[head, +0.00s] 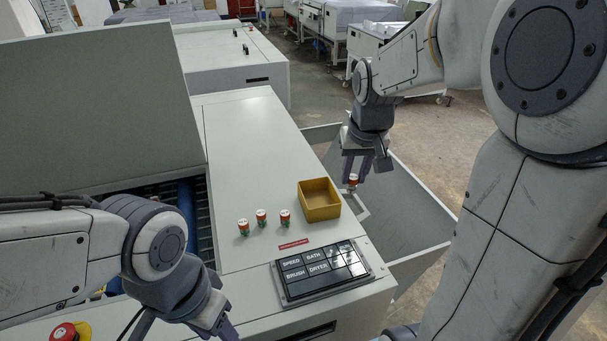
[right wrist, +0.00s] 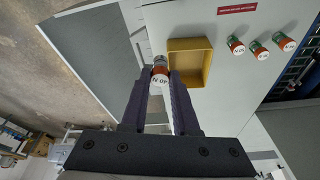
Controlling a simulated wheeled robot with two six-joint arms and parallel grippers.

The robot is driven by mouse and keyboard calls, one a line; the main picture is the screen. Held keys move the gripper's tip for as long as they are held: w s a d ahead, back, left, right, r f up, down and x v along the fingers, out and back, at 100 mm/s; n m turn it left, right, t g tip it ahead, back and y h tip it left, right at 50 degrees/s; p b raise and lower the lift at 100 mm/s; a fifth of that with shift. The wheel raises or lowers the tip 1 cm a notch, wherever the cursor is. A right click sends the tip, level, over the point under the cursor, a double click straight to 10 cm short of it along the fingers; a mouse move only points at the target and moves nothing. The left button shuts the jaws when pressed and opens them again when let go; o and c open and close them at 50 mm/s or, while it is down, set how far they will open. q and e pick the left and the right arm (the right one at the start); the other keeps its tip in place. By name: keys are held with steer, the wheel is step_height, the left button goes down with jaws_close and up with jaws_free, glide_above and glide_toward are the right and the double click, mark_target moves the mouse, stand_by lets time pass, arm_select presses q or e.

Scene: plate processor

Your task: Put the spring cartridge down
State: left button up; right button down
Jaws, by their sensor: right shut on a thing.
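My right gripper (head: 357,175) is shut on a spring cartridge (head: 353,181) with a white top and an orange-red band. In the right wrist view the cartridge (right wrist: 160,76) sits between the fingertips, its white labelled end facing the camera. It is held beside the yellow open box (head: 335,211), over or near the right edge of the machine top; its height is hard to tell. The box (right wrist: 207,66) looks empty. My left gripper (head: 222,322) is low in the head view, over the machine's front; its fingertips are partly cut off.
Three similar cartridges (head: 261,217) stand upright on the machine top (head: 240,140), left of the box. A button panel (head: 322,272) lies in front of the box. A grey open bin (head: 410,200) is at the right. A red stop button (head: 64,332) is at lower left.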

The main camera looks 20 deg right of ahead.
steer(key=w+a+f+p, duration=0.1)
steer(key=w, duration=0.1)
steer(key=w+a+f, duration=0.2)
steer(key=w, duration=0.1)
steer(key=w+a+f+p, duration=0.1)
steer(key=w+f, duration=0.1)
steer(key=shift+w+a+f+p, duration=0.15)
steer(key=shift+a+p, duration=0.2)
step_height(320, 180, down, 3)
steer(key=shift+f+p, duration=0.1)
steer(key=shift+p, duration=0.55)
steer(key=shift+f, duration=0.4)
steer(key=shift+f, duration=0.15)
steer(key=c, duration=0.7)
jaws_free()
